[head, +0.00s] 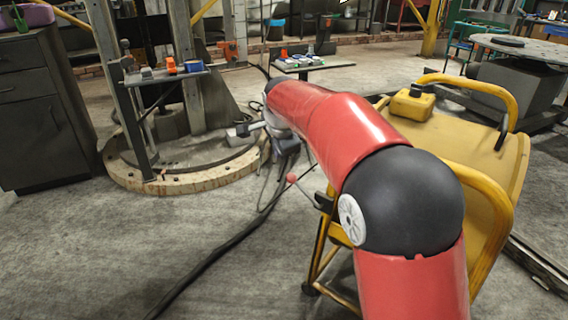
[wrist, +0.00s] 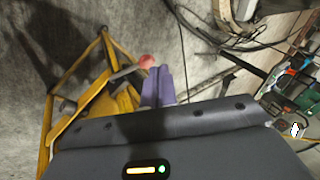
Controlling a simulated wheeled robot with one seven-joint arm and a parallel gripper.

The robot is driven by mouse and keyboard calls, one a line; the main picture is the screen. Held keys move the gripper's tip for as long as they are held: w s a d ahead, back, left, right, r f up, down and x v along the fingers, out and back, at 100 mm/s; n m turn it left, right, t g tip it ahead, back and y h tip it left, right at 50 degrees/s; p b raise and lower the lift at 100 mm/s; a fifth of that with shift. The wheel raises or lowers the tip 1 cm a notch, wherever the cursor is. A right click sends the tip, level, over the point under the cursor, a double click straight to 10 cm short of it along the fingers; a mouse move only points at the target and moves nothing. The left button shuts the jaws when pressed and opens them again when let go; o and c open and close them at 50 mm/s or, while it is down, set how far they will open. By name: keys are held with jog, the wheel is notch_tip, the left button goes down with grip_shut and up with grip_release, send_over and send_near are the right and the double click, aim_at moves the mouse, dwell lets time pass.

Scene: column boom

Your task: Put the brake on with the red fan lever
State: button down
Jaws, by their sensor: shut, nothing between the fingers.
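A lever with a round red knob (head: 291,178) sticks out from the side of the yellow wheeled frame (head: 323,245). In the wrist view the red knob (wrist: 146,61) shows just left of my fingertips, with its dark rod running left toward the yellow frame (wrist: 118,48). My gripper (wrist: 158,69) is shut and empty, its two purple fingers side by side. The fingertips look very close to the knob; I cannot tell whether they touch it. In the head view my gripper (head: 289,158) is small, just above the knob, and partly hidden by my arm.
A yellow box (head: 412,104) sits on the yellow frame's top, right of my arm. A black cable (head: 215,255) crosses the floor. A round wooden-rimmed base (head: 150,182) with a column stands left, beside a dark cabinet (head: 45,120). The front-left floor is mostly clear.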

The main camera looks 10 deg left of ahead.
jog(key=r, duration=0.1)
jog(key=a+r, duration=0.1)
jog(key=r, duration=0.1)
jog(key=shift+s+a+r, duration=0.15)
jog(key=shift+s+r, duration=0.05)
jog(key=shift+s, duration=0.1)
jog(key=s+d+r+n, duration=0.2)
jog(key=s+d, duration=0.5)
jog(key=d, duration=0.2)
jog(key=s+d+r+n, duration=0.1)
jog(key=s+d+n, duration=0.1)
jog(key=s+d, duration=0.65)
jog(key=s+d+f+n, duration=0.3)
jog(key=s+d+f, duration=0.1)
jog(key=s, duration=0.5)
jog(key=s+d+f+n+h, duration=0.1)
jog(key=s+d+f+n, duration=0.2)
jog(key=s+d, duration=0.4)
jog(key=shift+s+f+h, duration=0.3)
jog(key=shift+s+f, duration=0.5)
jog(key=shift+s, duration=0.4)
